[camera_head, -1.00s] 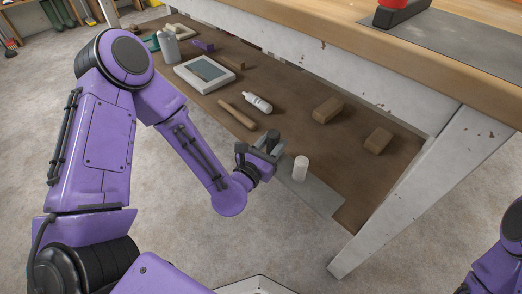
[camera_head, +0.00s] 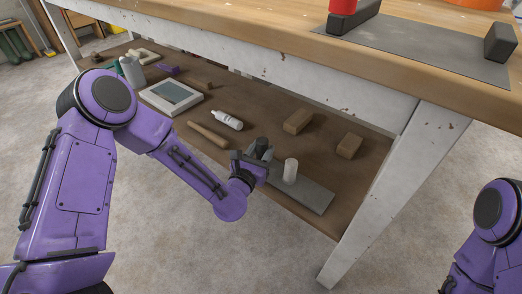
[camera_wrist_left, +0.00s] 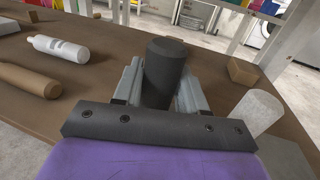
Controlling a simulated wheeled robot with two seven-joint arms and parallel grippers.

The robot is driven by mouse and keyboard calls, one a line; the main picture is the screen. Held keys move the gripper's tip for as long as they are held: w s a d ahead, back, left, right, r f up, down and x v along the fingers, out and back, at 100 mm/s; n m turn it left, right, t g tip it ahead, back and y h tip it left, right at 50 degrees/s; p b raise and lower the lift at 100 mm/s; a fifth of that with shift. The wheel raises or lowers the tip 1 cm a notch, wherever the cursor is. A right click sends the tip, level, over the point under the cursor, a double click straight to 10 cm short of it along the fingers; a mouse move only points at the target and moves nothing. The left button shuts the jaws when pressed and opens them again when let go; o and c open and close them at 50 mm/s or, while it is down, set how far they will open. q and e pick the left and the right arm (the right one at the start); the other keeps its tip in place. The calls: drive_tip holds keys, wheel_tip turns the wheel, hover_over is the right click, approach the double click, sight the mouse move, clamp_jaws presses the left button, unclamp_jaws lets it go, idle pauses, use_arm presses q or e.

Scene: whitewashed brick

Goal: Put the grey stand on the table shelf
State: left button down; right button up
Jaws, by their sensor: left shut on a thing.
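My left gripper (camera_head: 258,154) is shut on the grey stand (camera_head: 261,145), a dark grey upright piece with a faceted top. In the left wrist view the stand (camera_wrist_left: 165,72) sits between the two jaws (camera_wrist_left: 160,90); its lower part is hidden by the gripper. The gripper is over the front part of the brown table shelf (camera_head: 225,100), left of a white cylinder (camera_head: 290,171). I cannot tell whether the stand touches the shelf. My right gripper is out of view.
The white cylinder stands on a grey mat (camera_head: 312,197) at the shelf's front edge. A white bottle (camera_head: 228,120), a wooden handle (camera_head: 207,135) and two brown blocks (camera_head: 297,121) (camera_head: 349,146) lie nearby. A white table leg (camera_head: 375,215) and the tabletop edge (camera_head: 360,58) bound the shelf.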

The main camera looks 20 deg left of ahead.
use_arm(q)
drive_tip(key=c, duration=0.5)
unclamp_jaws()
drive_tip(key=shift+c, duration=0.2)
drive_tip(key=s+a+p, duration=0.1)
drive_tip(key=s, duration=0.9)
drive_tip(key=shift+s+p, duration=0.25)
drive_tip(key=shift+p, duration=0.15)
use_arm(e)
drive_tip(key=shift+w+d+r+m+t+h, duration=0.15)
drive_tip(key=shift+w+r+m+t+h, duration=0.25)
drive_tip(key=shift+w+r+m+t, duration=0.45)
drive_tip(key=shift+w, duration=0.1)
